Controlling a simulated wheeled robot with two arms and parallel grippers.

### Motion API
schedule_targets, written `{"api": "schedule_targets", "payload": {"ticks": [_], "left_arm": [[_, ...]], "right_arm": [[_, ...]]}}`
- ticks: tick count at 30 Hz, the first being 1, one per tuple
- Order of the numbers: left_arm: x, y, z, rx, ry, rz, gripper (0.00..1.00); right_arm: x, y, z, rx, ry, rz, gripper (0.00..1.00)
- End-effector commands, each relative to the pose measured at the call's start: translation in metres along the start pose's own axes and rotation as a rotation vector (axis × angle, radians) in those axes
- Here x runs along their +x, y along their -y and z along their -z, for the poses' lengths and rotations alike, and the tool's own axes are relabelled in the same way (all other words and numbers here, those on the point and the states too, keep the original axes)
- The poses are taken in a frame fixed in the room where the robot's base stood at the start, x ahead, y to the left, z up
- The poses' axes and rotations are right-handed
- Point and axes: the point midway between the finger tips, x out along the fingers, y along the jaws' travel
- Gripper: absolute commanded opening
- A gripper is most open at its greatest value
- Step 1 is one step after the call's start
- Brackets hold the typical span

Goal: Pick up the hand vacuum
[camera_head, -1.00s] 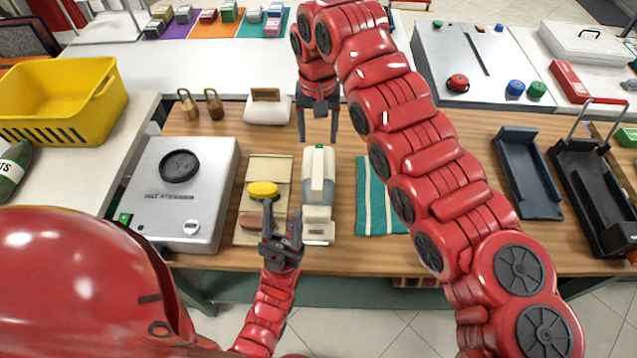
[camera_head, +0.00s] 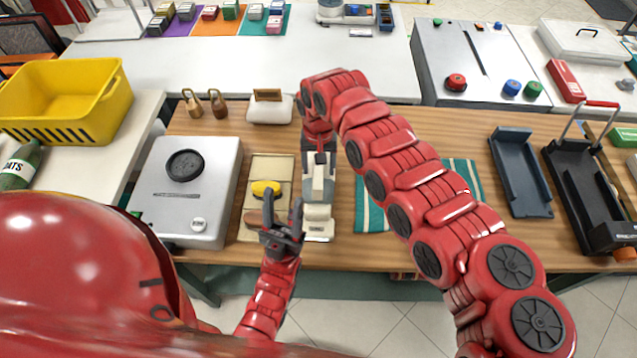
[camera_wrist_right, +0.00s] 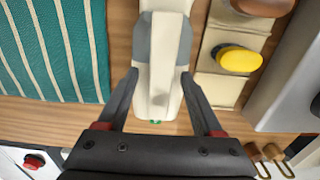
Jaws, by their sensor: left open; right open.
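The hand vacuum (camera_head: 318,188) is a cream and grey device lying lengthwise on the wooden table in the head view. My right gripper (camera_head: 319,178) is over its far part, with fingers apart. In the right wrist view the hand vacuum (camera_wrist_right: 160,75) lies between the open fingers of my right gripper (camera_wrist_right: 160,80); whether they touch it I cannot tell. My left gripper (camera_head: 283,205) is open and empty at the near side, left of the vacuum, near the tan tray.
A tan tray (camera_head: 284,173) with a yellow-topped brush (camera_head: 264,187) lies left of the vacuum. A silver box (camera_head: 160,220) stands further left. A green striped cloth (camera_head: 462,175) lies to the right, partly behind my right arm.

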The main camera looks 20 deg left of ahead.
Motion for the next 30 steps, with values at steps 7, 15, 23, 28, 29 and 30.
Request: {"api": "schedule_targets", "payload": {"ticks": [7, 15, 23, 28, 29, 30], "left_arm": [[-0.0015, -0.0001, -0.0003, 0.0, 0.0, 0.0, 0.5], [-0.0051, -0.0003, -0.0008, 0.0, 0.0, 0.0, 0.5], [-0.005, -0.0003, -0.0008, 0.0, 0.0, 0.0, 0.5], [-0.005, -0.0002, -0.0008, 0.0, 0.0, 0.0, 0.5], [-0.005, -0.0003, -0.0008, 0.0, 0.0, 0.0, 0.5], [-0.005, -0.0003, -0.0008, 0.0, 0.0, 0.0, 0.5]], "right_arm": [[0.0015, 0.0002, -0.0002, -0.001, 0.0, 0.0, 0.68], [0.0054, 0.0003, -0.0003, -0.001, 0.001, 0.0, 0.68], [0.0053, 0.0003, -0.0003, -0.001, 0.001, 0.0, 0.68], [0.0053, 0.0003, -0.0003, -0.001, 0.001, 0.0, 0.46], [0.0053, 0.0003, -0.0003, -0.001, 0.001, 0.0, 0.41], [0.0053, 0.0003, -0.0003, -0.001, 0.001, 0.0, 0.33]]}}
